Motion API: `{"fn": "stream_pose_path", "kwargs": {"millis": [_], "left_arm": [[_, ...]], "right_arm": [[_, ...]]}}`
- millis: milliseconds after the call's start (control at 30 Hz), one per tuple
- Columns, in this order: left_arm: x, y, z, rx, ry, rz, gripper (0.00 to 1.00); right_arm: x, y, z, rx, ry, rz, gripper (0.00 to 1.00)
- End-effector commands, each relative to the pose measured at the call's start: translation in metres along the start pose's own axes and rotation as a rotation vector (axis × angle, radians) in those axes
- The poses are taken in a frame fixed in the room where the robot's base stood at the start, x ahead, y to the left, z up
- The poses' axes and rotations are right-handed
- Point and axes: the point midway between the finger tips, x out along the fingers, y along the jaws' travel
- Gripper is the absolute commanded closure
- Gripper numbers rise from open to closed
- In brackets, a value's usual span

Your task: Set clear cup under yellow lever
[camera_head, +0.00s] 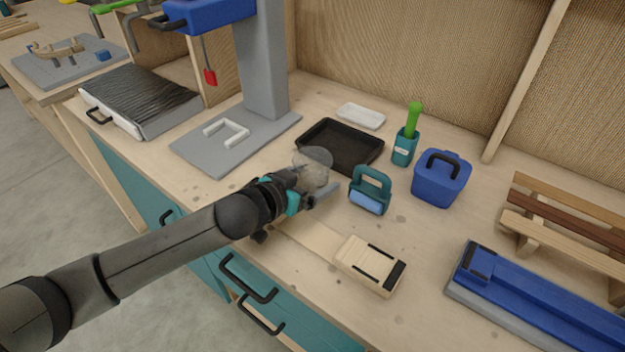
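A clear cup (313,160) stands out faintly in front of the black tray, right at my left gripper (318,190). One grey finger of this gripper lies along the near side of the cup; the other finger is hidden. I cannot tell whether the fingers are closed on the cup or whether it touches the bench. A yellow piece (70,3), perhaps the yellow lever, is cut off at the top left edge. A green lever (112,6) shows beside it. My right gripper is not in view.
A black tray (350,140), teal holder (370,190), blue lidded box (440,182), wooden block (370,265) and blue tool (540,310) occupy the bench.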

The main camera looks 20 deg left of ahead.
Motion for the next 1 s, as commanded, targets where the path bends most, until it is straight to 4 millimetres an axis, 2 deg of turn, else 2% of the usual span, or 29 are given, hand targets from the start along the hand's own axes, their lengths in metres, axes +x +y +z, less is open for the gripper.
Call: {"fn": "stream_pose_path", "kwargs": {"millis": [300,800,1000], "left_arm": [[0.0027,0.0002,-0.0001,0.000,0.000,0.000,0.01],[0.0025,-0.0001,0.0001,0.000,-0.001,0.000,0.57],[0.0024,-0.0001,-0.0001,0.001,-0.001,0.000,0.57]], "right_arm": [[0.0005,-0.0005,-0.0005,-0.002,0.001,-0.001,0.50],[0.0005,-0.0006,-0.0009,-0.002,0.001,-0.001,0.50],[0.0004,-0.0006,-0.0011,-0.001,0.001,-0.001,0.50]]}}
